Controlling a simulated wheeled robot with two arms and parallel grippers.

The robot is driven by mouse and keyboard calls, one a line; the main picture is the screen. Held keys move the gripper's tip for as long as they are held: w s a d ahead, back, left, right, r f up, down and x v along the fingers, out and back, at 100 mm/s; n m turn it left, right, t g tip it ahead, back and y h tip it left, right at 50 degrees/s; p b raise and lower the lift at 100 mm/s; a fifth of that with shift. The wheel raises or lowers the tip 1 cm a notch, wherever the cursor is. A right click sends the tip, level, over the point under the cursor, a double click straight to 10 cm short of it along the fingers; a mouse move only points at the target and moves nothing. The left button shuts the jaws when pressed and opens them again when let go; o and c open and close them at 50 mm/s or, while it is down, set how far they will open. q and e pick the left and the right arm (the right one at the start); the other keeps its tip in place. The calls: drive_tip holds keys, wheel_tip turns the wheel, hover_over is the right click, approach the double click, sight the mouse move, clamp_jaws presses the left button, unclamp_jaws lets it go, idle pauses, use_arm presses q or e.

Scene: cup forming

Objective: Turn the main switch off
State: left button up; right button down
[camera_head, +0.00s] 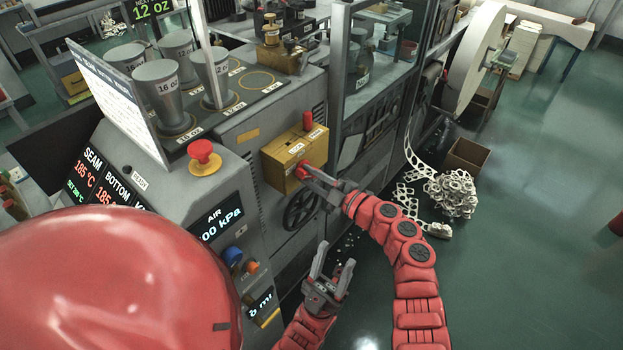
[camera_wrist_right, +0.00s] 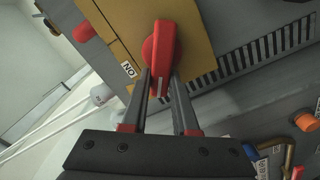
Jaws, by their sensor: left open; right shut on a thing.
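The main switch is a yellow box (camera_head: 278,158) on the side of the grey machine, with a red handle (camera_head: 302,170) on its front. In the right wrist view the red handle (camera_wrist_right: 163,50) stands out from the yellow panel (camera_wrist_right: 124,25), near a label reading "ON" (camera_wrist_right: 128,69). My right gripper (camera_head: 311,174) is at the handle. In the right wrist view its fingers (camera_wrist_right: 161,85) are shut on the handle's lower end, one on each side. My left gripper (camera_head: 332,270) is open and empty, below the box and apart from it.
A red mushroom button (camera_head: 202,157) sits on the machine's panel at left. A red peg (camera_head: 307,121) stands on top of the yellow box. A black handwheel (camera_head: 301,209) is below it.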

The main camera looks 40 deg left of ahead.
drive_tip(key=shift+s+f+n+b, duration=0.1)
drive_tip(key=shift+f+n+b, duration=0.15)
drive_tip(key=shift+n+b, duration=0.85)
drive_tip(key=shift+s+f+n+b, duration=0.1)
drive_tip(key=shift+f+n+b, duration=0.2)
drive_tip(key=shift+n+b, duration=0.8)
drive_tip(key=shift+s+f+n+b, duration=0.1)
drive_tip(key=shift+f+n+b, duration=0.15)
drive_tip(key=shift+n+b, duration=0.8)
drive_tip(key=shift+w+n, duration=0.1)
drive_tip(key=shift+n, duration=0.15)
drive_tip(key=c, duration=0.7)
unclamp_jaws()
drive_tip(key=d, duration=0.5)
drive_tip(key=s+d+b, duration=0.1)
drive_tip(key=d, duration=0.5)
drive_tip(key=d+b, duration=0.1)
drive_tip(key=d, duration=0.5)
drive_tip(key=shift+s+d, duration=0.15)
drive_tip(key=shift+s, duration=0.05)
